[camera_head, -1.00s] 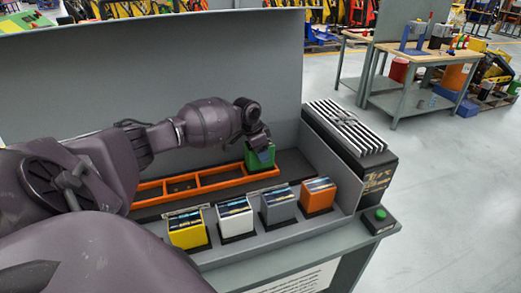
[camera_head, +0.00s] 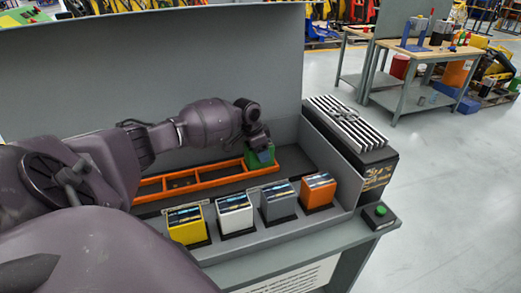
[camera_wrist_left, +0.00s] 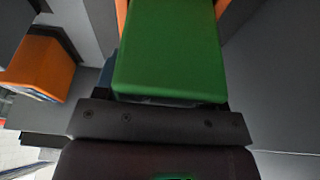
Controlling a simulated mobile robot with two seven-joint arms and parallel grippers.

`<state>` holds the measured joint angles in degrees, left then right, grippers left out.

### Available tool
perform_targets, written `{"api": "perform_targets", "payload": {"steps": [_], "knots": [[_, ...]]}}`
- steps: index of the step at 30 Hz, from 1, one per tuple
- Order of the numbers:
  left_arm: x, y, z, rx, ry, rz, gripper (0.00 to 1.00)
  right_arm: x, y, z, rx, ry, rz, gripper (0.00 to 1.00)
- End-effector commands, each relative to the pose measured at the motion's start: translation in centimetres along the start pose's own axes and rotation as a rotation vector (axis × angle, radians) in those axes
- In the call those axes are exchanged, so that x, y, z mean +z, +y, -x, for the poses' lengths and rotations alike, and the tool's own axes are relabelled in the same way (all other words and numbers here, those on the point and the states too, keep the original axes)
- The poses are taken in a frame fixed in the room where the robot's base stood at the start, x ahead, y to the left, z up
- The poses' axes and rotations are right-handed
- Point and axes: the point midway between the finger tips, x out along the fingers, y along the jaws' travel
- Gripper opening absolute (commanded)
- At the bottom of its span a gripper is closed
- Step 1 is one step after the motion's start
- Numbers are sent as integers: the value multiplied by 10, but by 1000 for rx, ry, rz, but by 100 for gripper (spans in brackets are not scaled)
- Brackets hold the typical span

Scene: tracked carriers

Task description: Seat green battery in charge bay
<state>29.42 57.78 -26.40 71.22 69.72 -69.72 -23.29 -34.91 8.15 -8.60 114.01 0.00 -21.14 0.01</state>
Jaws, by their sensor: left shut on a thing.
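The green battery (camera_head: 262,158) is at the right end of the orange frame (camera_head: 205,177) in the head view. Its lower part seems to sit inside the end compartment; whether it rests on the bottom is hidden. My left gripper (camera_head: 258,146) is above it, shut on it. In the left wrist view the green battery (camera_wrist_left: 168,50) fills the space beyond the gripper (camera_wrist_left: 165,105), with strips of orange frame (camera_wrist_left: 122,12) on both sides. My right gripper is not in view.
Yellow (camera_head: 187,230), white (camera_head: 235,217), grey (camera_head: 279,206) and orange (camera_head: 318,194) batteries stand in a row along the front. A finned black unit (camera_head: 352,130) and a green button box (camera_head: 380,214) are at the right. A tall grey panel (camera_head: 150,85) stands behind.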

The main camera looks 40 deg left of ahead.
Motion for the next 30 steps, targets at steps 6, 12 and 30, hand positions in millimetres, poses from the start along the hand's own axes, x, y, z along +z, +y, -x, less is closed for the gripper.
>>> {"api": "perform_targets", "payload": {"steps": [6,12,30], "knots": [[-1,-1,-1,-2,4,0,73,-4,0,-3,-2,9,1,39],[0,0,-1,-1,2,0,94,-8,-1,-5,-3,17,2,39],[0,-1,50,-3,2,-1,94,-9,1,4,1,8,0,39]]}}
